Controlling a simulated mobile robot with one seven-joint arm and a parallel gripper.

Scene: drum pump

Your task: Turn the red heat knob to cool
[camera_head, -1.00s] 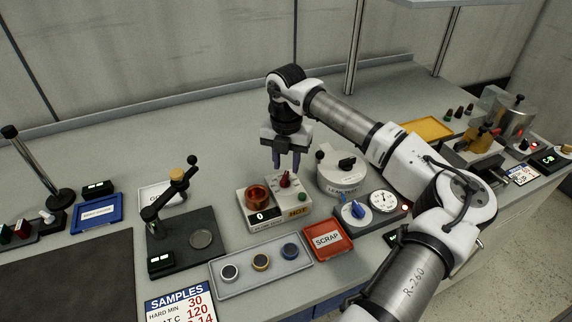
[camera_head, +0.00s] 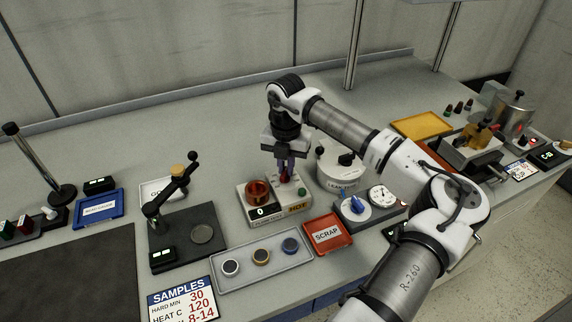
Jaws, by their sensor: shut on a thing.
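The red heat knob (camera_head: 284,178) is on top of the heater box (camera_head: 266,221), to the right of a copper-coloured ring well. My gripper (camera_head: 285,168) points straight down over the box, with its fingers shut on the red knob. The fingers partly hide the knob, so I cannot read which way it points. The box has a dark display reading 0, an orange HOT label (camera_head: 297,208) and a green button (camera_head: 301,192).
A grey tray with several round samples (camera_head: 219,289) lies in front of the heater. The red SCRAP tray (camera_head: 328,234) is at its front right. The white leak-test pot (camera_head: 339,175) stands close on the right. A press stand (camera_head: 182,241) is on the left.

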